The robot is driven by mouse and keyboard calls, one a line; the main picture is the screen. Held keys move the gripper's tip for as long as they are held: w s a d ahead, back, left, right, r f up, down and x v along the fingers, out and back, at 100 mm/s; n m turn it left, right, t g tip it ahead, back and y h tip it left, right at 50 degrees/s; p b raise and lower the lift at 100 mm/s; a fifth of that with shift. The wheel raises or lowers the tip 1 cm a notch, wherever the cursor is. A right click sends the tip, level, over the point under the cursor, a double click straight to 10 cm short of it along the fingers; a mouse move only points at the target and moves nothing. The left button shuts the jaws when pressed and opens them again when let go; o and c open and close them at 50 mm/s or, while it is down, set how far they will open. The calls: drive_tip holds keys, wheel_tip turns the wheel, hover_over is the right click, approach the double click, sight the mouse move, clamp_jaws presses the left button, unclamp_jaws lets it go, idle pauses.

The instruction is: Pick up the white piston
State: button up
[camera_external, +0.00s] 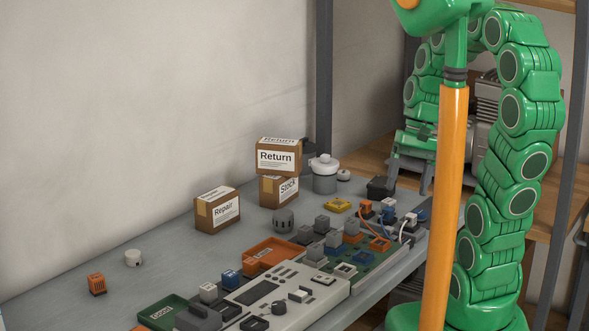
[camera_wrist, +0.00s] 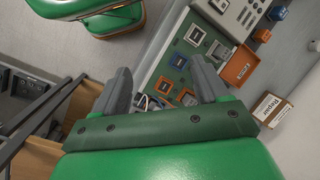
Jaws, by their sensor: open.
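A small white cylinder with a dark hole in its side, which looks like the white piston (camera_external: 133,258), stands on the grey bench at the left in the external view. My gripper (camera_external: 409,184) is far from it, over the right end of the bench. In the wrist view my gripper (camera_wrist: 164,78) has its two grey fingers wide apart with nothing held between them. A pale object at the right edge of the wrist view is too cut off to identify.
An orange block (camera_external: 97,284) sits left of the piston. The Repair box (camera_external: 217,211), stacked Stock (camera_external: 279,191) and Return (camera_external: 278,155) boxes, and a grey canister (camera_external: 325,183) stand farther back. Trays and a beige panel (camera_external: 318,285) crowd the front. Bench around the piston is clear.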

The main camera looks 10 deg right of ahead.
drive_tip(key=w+a+f+m+g+y, duration=0.15)
drive_tip(key=w+a, duration=0.25)
drive_tip(key=a, duration=0.8)
drive_tip(key=w+a+f+m+y, duration=0.1)
drive_tip(key=w+a+m+y, duration=0.2)
drive_tip(key=a, duration=0.8)
drive_tip(key=w+a+f+m+g+y, duration=0.15)
drive_tip(key=w+a, duration=0.45)
drive_tip(key=a, duration=0.6)
drive_tip(key=m+y, duration=0.3)
approach(136, 252)
drive_tip(key=s+d+r, duration=0.3)
drive_tip(key=d+r, duration=0.4)
drive_tip(key=r, duration=0.1)
drive_tip(key=a+f+m, duration=0.1)
drive_tip(key=a+f, duration=0.2)
drive_tip(key=a+f+m, duration=0.2)
drive_tip(key=a, duration=0.1)
drive_tip(key=w+a+f+m, duration=0.1)
drive_tip(key=a+f, duration=0.2)
drive_tip(key=shift+a+f+t+y, duration=0.15)
drive_tip(key=shift+f+t+y, duration=0.2)
drive_tip(key=shift+t+y, duration=0.05)
drive_tip(key=shift+a+f+m, duration=0.3)
drive_tip(key=shift+x, duration=1.9)
drive_tip(key=shift+f+x, duration=0.25)
drive_tip(key=shift+x, duration=1.6)
drive_tip(key=shift+w+d, duration=0.1)
drive_tip(key=shift+c, duration=0.2)
